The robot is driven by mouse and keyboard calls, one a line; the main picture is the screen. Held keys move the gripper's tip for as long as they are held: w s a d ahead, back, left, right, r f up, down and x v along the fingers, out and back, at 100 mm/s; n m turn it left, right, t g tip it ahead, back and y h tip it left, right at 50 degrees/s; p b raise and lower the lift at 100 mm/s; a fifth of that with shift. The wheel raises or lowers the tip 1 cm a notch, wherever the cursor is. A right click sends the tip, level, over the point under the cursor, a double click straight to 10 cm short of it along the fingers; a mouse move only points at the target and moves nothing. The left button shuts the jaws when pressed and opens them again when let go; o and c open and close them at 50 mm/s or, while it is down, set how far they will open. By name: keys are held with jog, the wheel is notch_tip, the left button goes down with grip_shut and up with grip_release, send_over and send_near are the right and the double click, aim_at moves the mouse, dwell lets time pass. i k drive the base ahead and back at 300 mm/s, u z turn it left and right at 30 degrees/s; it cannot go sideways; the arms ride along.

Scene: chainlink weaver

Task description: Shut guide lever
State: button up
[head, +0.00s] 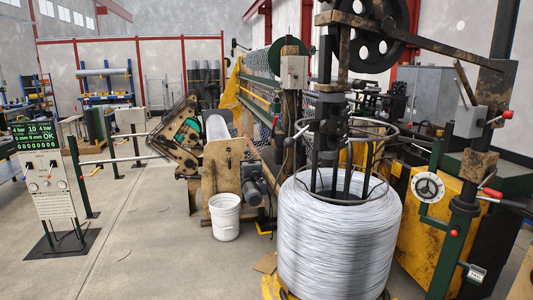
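No lever in the head view is clearly marked as the guide lever. My gripper is not in view.
A large wire coil (338,240) stands in front, before the weaving machine. A yellow cabinet (425,235) with a handwheel (427,187) is to its right. A white bucket (225,215) and a display stand (45,185) are on the left. The floor (150,240) between them is mostly clear.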

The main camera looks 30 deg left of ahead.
aim_at(289, 142)
jog(key=u, duration=0.4)
jog(key=k, duration=1.15)
jog(key=u, duration=0.8)
jog(key=i, duration=1.4)
jog(key=z, duration=0.35)
